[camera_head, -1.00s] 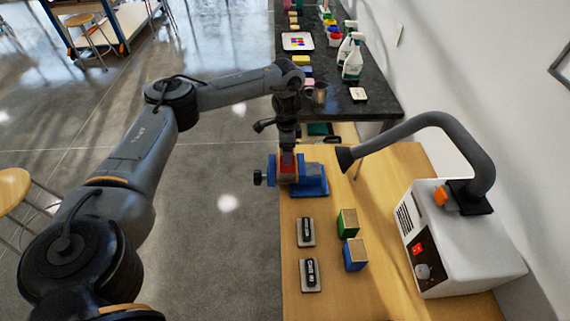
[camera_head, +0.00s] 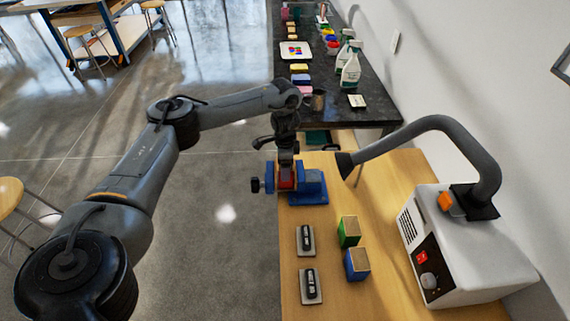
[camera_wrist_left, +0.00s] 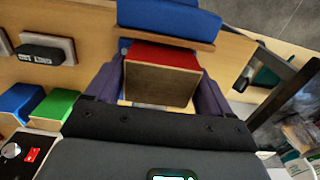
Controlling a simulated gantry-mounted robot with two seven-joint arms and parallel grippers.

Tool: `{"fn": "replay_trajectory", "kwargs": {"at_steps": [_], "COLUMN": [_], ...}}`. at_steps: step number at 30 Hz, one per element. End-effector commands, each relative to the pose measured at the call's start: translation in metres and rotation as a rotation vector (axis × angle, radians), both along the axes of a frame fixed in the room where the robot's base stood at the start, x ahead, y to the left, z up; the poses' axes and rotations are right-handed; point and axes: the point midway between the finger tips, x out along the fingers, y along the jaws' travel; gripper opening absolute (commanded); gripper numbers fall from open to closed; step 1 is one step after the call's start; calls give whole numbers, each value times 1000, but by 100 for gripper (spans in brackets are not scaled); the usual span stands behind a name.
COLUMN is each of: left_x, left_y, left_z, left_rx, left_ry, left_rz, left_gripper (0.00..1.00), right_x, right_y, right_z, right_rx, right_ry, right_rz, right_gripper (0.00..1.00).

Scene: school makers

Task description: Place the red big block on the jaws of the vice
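The red big block (camera_wrist_left: 165,75), red on top with a bare wooden face, sits between the two fingers of my left gripper (camera_wrist_left: 160,92) in the left wrist view. The fingers appear to touch both its sides. In the head view, my left gripper (camera_head: 286,172) is over the blue vice (camera_head: 311,187), and a little of the red block (camera_head: 287,180) shows at the vice's jaws. The blue vice (camera_wrist_left: 168,16) also shows just beyond the block in the left wrist view. Whether the block rests on the jaws is hidden. My right gripper is not in view.
A green block (camera_head: 349,231) and a blue block (camera_head: 356,264) stand nearer on the wooden table (camera_head: 385,290), beside two dark-handled items (camera_head: 306,240). A white machine with a curved hose (camera_head: 440,140) stands at the right. A dark counter (camera_head: 335,105) lies behind.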

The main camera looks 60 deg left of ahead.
Motion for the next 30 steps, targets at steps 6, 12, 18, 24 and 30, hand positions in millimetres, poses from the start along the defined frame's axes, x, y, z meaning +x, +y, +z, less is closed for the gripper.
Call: {"fn": "replay_trajectory", "kwargs": {"at_steps": [6,12,18,24,30], "left_x": [0,0,1,1,1], "left_y": [0,0,0,0,0], "left_z": [0,2,27,64,97], "left_rx": [0,0,1,2,1], "left_ry": [-1,-1,-3,-3,-3], "left_rz": [0,0,-1,-1,-1], "left_gripper": [100,100,100,100,100], "right_x": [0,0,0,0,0], "right_y": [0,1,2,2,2], "right_z": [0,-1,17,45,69], "right_rx": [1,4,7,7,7], "right_ry": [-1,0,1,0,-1], "right_rz": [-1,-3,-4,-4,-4], "right_gripper": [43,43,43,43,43]}}
